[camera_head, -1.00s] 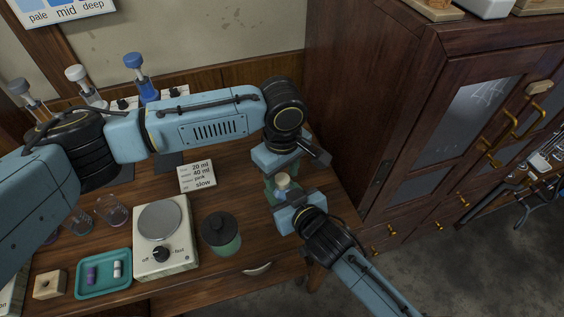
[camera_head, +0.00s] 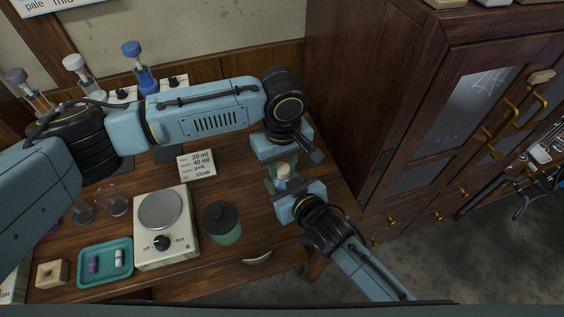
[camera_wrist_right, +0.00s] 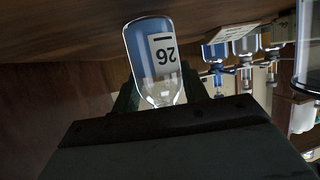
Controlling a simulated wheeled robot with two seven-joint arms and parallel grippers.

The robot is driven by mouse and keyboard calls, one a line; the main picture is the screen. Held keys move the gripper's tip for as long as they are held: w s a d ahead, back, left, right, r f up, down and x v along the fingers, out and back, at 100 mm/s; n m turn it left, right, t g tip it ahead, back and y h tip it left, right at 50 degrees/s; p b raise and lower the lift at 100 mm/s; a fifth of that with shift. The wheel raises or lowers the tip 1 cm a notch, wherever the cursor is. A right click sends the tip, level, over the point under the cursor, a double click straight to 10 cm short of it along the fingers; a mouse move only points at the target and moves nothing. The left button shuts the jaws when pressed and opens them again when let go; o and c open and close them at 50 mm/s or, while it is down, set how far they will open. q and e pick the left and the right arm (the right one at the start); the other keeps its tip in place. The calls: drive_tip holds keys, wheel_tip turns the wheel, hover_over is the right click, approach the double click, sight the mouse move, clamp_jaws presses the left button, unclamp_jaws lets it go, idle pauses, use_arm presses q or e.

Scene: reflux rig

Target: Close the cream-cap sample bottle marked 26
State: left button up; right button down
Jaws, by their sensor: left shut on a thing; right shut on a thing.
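The cream cap (camera_head: 283,169) shows in the head view between my two grippers, its top facing up. The clear sample bottle marked 26 (camera_wrist_right: 150,50) fills the middle of the right wrist view, which is upside down; its label reads 26. My right gripper (camera_head: 287,183) is shut on the bottle near its neck. My left gripper (camera_head: 281,163) comes from behind and is shut at the cap. The fingers and cap crowd together, so the left hold and how the cap sits on the neck are hard to see. The gripper body hides the bottle mouth in the wrist view.
A lidded green jar (camera_head: 222,222), a stirrer plate (camera_head: 160,212) and a teal tray (camera_head: 105,279) stand to the left on the table. A card (camera_head: 197,165) lies behind them. Blue- and white-topped vessels stand at the back. A dark wooden cabinet (camera_head: 405,130) rises close on the right.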

use_arm(q)
drive_tip(key=m, duration=0.3)
drive_tip(key=shift+m, duration=0.4)
drive_tip(key=m, duration=0.5)
drive_tip(key=shift+m, duration=0.3)
drive_tip(key=m, duration=0.3)
drive_tip(key=shift+m, duration=0.3)
drive_tip(key=m, duration=0.3)
drive_tip(key=shift+m, duration=0.4)
drive_tip(key=m, duration=0.5)
drive_tip(key=shift+m, duration=0.3)
drive_tip(key=m, duration=0.3)
drive_tip(key=shift+m, duration=0.3)
drive_tip(key=m, duration=0.3)
drive_tip(key=shift+m, duration=0.4)
drive_tip(key=m, duration=0.5)
drive_tip(key=shift+f, duration=0.1)
drive_tip(key=o, duration=1.1)
